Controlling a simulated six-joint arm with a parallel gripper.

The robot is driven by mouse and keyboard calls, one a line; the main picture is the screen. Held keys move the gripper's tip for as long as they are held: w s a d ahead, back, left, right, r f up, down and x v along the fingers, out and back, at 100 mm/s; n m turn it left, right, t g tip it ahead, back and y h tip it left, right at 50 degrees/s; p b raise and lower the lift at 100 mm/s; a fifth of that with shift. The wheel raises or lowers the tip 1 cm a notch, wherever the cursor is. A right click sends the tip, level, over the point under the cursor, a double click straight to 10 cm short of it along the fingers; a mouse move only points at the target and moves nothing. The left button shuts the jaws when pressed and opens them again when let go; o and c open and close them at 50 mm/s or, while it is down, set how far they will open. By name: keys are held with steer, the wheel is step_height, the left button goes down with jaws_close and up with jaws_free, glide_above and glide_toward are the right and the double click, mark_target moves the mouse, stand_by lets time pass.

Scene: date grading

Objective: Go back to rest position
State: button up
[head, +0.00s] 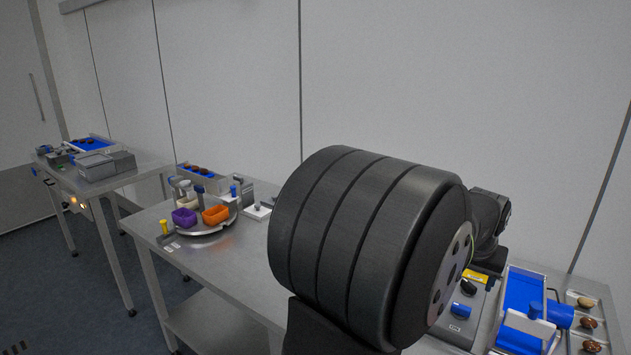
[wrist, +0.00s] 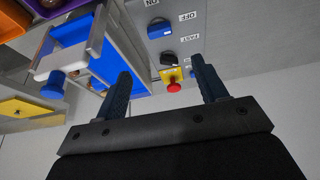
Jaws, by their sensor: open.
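My gripper (wrist: 162,88) shows in the wrist view with its two dark fingers spread apart and nothing between them. Beyond the fingers is a grey control panel (wrist: 188,14) with a blue knob, a black knob and a red button (wrist: 174,86) on a yellow base. None of these is seen touching the fingers. In the head view my own large dark arm link fills the middle, and my gripper is hidden there.
A steel table (head: 247,275) holds a round stand with a purple bin (head: 184,217) and an orange bin (head: 215,214). A blue conveyor (head: 522,292) and a tray of dates (head: 588,322) are at the right. A second table (head: 130,176) stands at the far left.

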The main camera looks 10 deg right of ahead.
steer(key=x, duration=1.4)
steer(key=shift+a, duration=0.1)
steer(key=shift+s, duration=0.1)
steer(key=v, duration=1.8)
steer(key=x, duration=1.8)
steer(key=shift+f, duration=0.2)
steer(key=shift+r+n+y, duration=0.15)
steer(key=shift+n+y, duration=0.25)
steer(key=shift+n, duration=0.6)
steer(key=s+v, duration=0.1)
steer(key=v, duration=1.6)
steer(key=m+g, duration=0.1)
steer(key=m, duration=0.4)
glide_toward(462, 307)
steer(key=shift+s+d+r+h, duration=0.2)
steer(key=shift+s+r+h, duration=0.2)
steer(key=shift+s, duration=0.4)
